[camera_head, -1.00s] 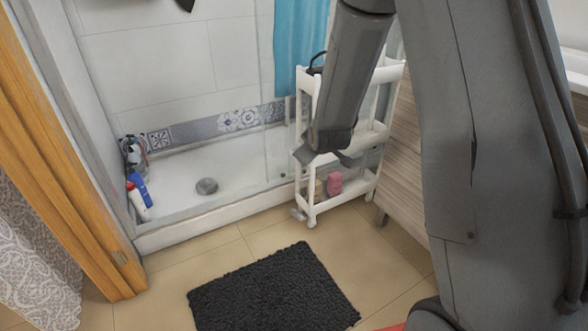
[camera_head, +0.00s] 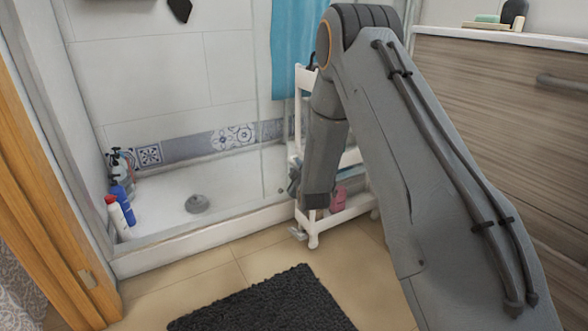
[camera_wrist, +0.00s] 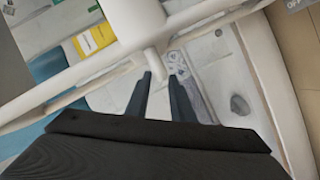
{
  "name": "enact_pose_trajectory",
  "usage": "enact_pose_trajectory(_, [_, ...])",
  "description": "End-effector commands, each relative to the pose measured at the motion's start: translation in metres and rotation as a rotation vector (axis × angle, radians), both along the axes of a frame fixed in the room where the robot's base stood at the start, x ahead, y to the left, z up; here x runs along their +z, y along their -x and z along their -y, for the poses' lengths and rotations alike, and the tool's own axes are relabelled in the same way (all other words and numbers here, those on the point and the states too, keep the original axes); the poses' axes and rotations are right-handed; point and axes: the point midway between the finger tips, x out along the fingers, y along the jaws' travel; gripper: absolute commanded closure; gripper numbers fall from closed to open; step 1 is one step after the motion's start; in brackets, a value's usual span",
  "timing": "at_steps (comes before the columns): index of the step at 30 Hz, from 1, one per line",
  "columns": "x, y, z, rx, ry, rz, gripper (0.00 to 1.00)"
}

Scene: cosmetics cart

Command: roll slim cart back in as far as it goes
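The slim white cart (camera_head: 299,110) stands upright between the shower and the wood-front cabinet. My arm covers much of its middle. A pink item (camera_head: 339,198) sits on its bottom shelf. In the wrist view the cart's white frame (camera_wrist: 85,73) crosses the upper left, with a rounded white post (camera_wrist: 140,22) just ahead of my fingertips. My gripper (camera_wrist: 160,75) has its two fingers apart, with no object clearly held between them. In the head view my gripper (camera_head: 294,180) is at the cart's near left side, partly hidden; contact cannot be told.
The shower tray (camera_head: 165,205) with a raised edge lies left of the cart, with several bottles (camera_head: 122,200) in its corner. A wood-front cabinet (camera_head: 480,110) stands right. A dark mat (camera_head: 265,305) lies on the tiled floor in front.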

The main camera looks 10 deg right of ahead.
Motion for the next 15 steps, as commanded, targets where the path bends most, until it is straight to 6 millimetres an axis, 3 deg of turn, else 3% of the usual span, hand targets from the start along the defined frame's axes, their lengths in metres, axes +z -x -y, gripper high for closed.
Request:
enact_pose_trajectory(6, [-0.009,-0.031,0.001,0.000,-0.001,0.000,0.78])
enact_pose_trajectory(15, [-0.011,-0.044,0.001,0.000,-0.001,-0.002,0.78])
